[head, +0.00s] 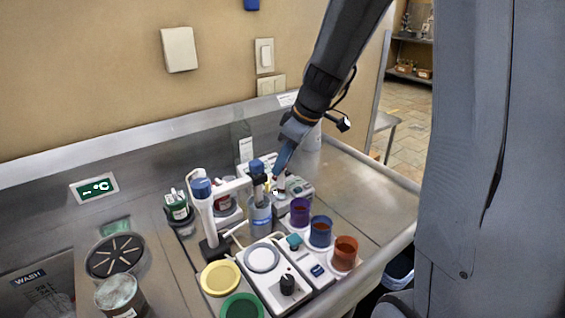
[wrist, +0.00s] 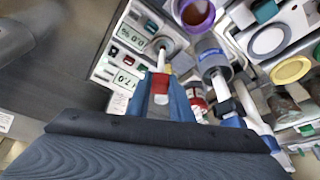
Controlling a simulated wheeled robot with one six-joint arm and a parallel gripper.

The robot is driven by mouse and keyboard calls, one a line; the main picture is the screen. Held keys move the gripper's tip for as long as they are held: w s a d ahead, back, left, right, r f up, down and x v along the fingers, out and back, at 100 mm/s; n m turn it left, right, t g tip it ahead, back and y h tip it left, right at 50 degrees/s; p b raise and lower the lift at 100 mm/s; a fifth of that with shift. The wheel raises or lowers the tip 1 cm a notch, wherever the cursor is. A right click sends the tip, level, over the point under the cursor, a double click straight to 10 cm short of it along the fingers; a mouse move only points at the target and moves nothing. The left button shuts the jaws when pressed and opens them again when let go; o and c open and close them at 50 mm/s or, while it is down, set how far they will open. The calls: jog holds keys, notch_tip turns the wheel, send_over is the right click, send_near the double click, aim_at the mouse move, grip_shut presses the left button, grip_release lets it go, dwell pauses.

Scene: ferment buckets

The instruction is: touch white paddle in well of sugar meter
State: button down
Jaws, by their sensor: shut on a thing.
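The sugar meter (wrist: 133,35) is a white box with a small percent display in the wrist view. Its round grey well (wrist: 169,44) lies beside the display. In the head view the meter (head: 301,189) is partly hidden behind my arm. My gripper (wrist: 162,92) has blue fingers and is shut on the white paddle (wrist: 161,62), which has a red part between the fingers. The paddle's white end overlaps the well in the wrist view; I cannot tell whether it touches. In the head view my gripper (head: 280,172) points down over the meter.
Purple, blue and orange cups (head: 300,211) (head: 320,232) (head: 344,253) stand to the right. A stirrer stand (head: 207,222) with a grey-blue vessel (head: 260,215) is close to my gripper's left. A second display (wrist: 125,79) reads 7.0. The counter's right end is clear.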

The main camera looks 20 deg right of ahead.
jog(key=shift+f+b, duration=0.55)
dwell(0.8)
jog(key=shift+r, duration=0.2)
dwell(0.4)
jog(key=shift+r+p, duration=1.75)
jog(key=shift+r, duration=1.15)
